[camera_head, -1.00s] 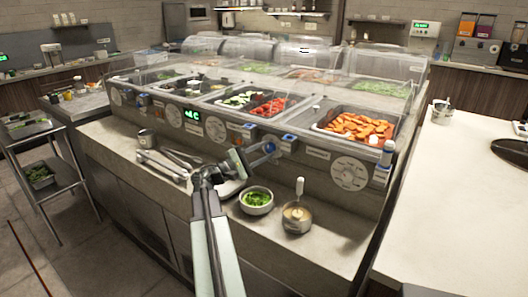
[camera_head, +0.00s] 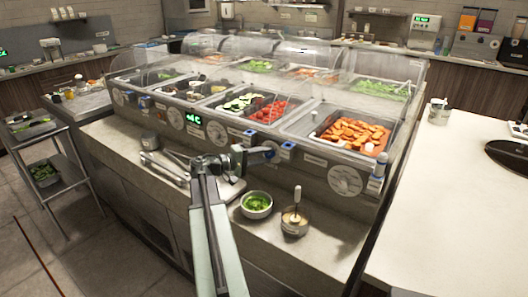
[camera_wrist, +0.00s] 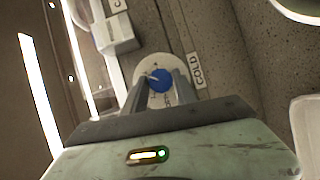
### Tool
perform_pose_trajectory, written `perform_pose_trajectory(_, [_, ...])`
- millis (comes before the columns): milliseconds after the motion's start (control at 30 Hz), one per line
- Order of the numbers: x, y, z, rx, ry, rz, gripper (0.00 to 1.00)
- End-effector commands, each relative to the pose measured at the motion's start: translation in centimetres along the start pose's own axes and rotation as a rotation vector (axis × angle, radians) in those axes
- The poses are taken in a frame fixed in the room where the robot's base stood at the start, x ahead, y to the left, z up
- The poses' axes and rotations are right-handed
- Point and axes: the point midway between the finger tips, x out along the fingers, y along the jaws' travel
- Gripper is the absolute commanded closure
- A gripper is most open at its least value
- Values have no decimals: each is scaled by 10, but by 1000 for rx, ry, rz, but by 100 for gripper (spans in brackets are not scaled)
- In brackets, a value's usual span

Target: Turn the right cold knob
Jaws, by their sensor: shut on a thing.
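The blue right cold knob (camera_wrist: 161,80) sits on a round pale dial beside a COLD label (camera_wrist: 197,70) in the wrist view. In the head view the knob (camera_head: 274,152) is on the counter's front panel, partly hidden by my gripper (camera_head: 264,153). My gripper reaches the panel from the left. In the wrist view its two fingers (camera_wrist: 160,92) are on either side of the knob, shut on it. The fingertips' exact contact is hard to see.
A round dial (camera_head: 345,180) is on the panel to the right. Below, a bowl of greens (camera_head: 257,204) and a sauce pot (camera_head: 295,221) stand on the ledge. Tongs (camera_head: 165,168) lie to the left. A clear guard covers the food wells above.

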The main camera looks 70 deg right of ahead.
Motion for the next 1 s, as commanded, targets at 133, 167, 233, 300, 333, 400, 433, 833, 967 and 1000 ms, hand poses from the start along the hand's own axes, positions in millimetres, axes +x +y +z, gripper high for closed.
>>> perform_pose_trajectory(133, [0, 2, 1, 50, 2, -29, 100])
perform_pose_trajectory(167, [0, 2, 1, 58, 3, -32, 100])
perform_pose_trajectory(233, [0, 1, 1, 72, 3, -39, 100])
perform_pose_trajectory(300, [0, 1, 1, 82, 4, -45, 100])
perform_pose_trajectory(333, [0, 0, 1, 85, 4, -47, 100])
perform_pose_trajectory(400, [0, 0, 1, 90, 4, -49, 100])
perform_pose_trajectory(433, [0, 0, 1, 91, 5, -50, 100])
perform_pose_trajectory(833, [0, 0, 0, 92, 5, -50, 47])
perform_pose_trajectory(967, [0, 0, 0, 91, 6, -49, 45])
perform_pose_trajectory(1000, [0, 0, 0, 91, 6, -49, 45])
